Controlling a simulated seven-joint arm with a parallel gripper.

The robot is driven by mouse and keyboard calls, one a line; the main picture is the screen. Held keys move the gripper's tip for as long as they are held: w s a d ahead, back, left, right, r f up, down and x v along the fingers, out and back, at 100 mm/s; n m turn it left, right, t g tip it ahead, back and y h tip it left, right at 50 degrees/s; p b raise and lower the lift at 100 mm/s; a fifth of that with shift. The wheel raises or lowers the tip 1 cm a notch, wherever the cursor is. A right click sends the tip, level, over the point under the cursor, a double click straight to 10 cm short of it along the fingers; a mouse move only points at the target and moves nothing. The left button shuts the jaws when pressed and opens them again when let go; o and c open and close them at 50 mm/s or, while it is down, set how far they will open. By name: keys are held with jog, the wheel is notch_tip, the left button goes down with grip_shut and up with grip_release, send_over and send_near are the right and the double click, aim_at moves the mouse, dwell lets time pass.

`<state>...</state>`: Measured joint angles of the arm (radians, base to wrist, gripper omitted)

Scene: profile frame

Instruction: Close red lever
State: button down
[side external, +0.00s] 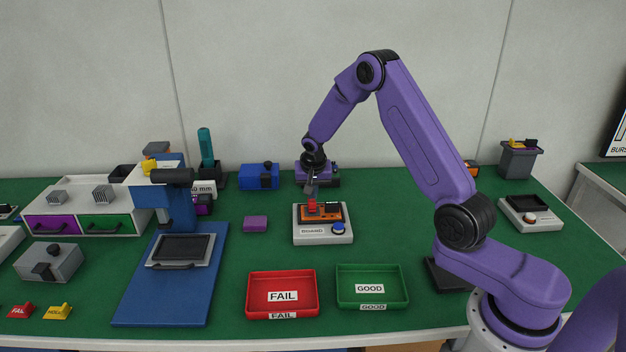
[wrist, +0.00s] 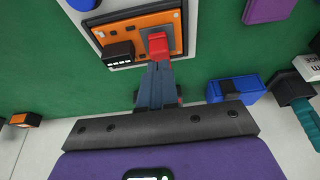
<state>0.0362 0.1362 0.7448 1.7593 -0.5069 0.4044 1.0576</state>
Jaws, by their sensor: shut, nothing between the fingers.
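A red lever (side external: 312,205) stands on an orange board in a white fixture labelled "BOARD" (side external: 312,231) at the middle of the table. The lever also shows in the wrist view (wrist: 158,44), at the top centre on the orange panel (wrist: 125,38). My gripper (side external: 311,192) is directly above the lever, pointing down. In the wrist view my gripper (wrist: 156,70) has its fingers together, with the tips at the lever's near end. I cannot tell whether they touch it. The fingers partly hide the lever in the side view.
A blue button (side external: 338,227) sits on the fixture's right front. A red FAIL tray (side external: 283,293) and a green GOOD tray (side external: 371,287) stand in front. A purple block (side external: 255,223) lies to the left. A blue box (side external: 259,176) is behind.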

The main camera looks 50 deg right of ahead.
notch_tip(320, 180, up, 3)
jog(key=shift+w+r, duration=0.1)
jog(key=shift+w, duration=0.05)
jog(key=s+a+v, duration=0.1)
jog(key=v, duration=0.9)
jog(key=w+d+m+g+y, duration=0.3)
jog(key=w+d+m, duration=0.1)
jog(key=m, duration=1.4)
jog(key=f, duration=1.3)
jog(key=shift+s+a+f, duration=0.25)
jog(key=shift+a+f, duration=0.05)
jog(key=shift+f, duration=0.1)
jog(key=shift+s+a+f, duration=0.15)
jog(key=shift+f, duration=0.25)
jog(key=shift+r, duration=0.15)
